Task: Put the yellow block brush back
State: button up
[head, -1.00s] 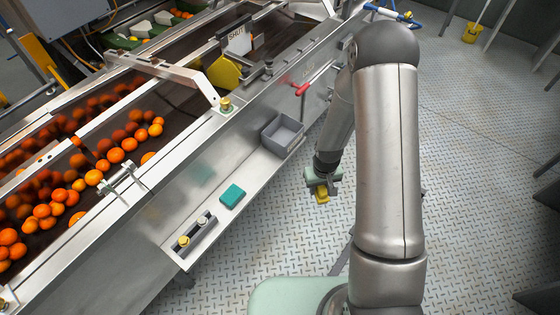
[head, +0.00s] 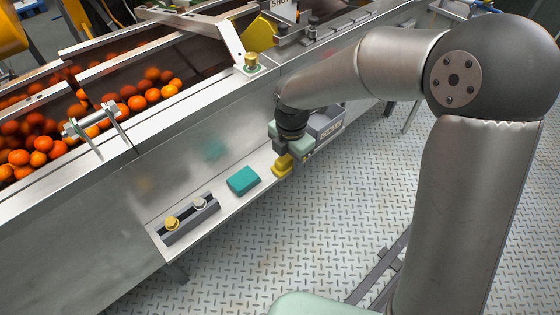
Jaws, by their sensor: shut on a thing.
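The yellow block brush (head: 282,165) is held in my gripper (head: 287,156), which points down over the narrow metal shelf (head: 220,209). The brush is near the shelf's outer edge, between the teal block and the grey bin. I cannot tell whether it touches the shelf. The fingers are partly hidden by the gripper body. The grey bin (head: 328,126) stands on the shelf just behind and to the right of my gripper, partly covered by it, with lettering on its side.
A teal block (head: 243,180) lies on the shelf left of the brush. A grey holder (head: 190,219) with a yellow knob and a pale knob sits at the shelf's near end. Oranges (head: 120,107) fill the machine's channel above.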

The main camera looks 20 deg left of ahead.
jog(key=w+a+f, duration=0.2)
jog(key=w+f, duration=0.1)
jog(key=w, duration=0.1)
jog(key=w+a+f, duration=0.2)
jog(key=w+f, duration=0.1)
jog(key=w+a+f+b, duration=0.1)
jog(key=w+a+f, duration=0.1)
jog(key=w+f, duration=0.1)
jog(key=shift+w, duration=0.85)
jog(key=f, duration=0.3)
jog(key=shift+w+a+f, duration=0.1)
jog(key=shift+w+a, duration=0.1)
jog(key=shift+w, duration=0.2)
jog(key=shift+f, duration=0.15)
jog(key=shift+f, duration=0.1)
jog(key=shift+f+b, duration=0.3)
jog(key=shift+b, duration=0.1)
jog(key=o, duration=1)
jog(key=shift+r, duration=0.1)
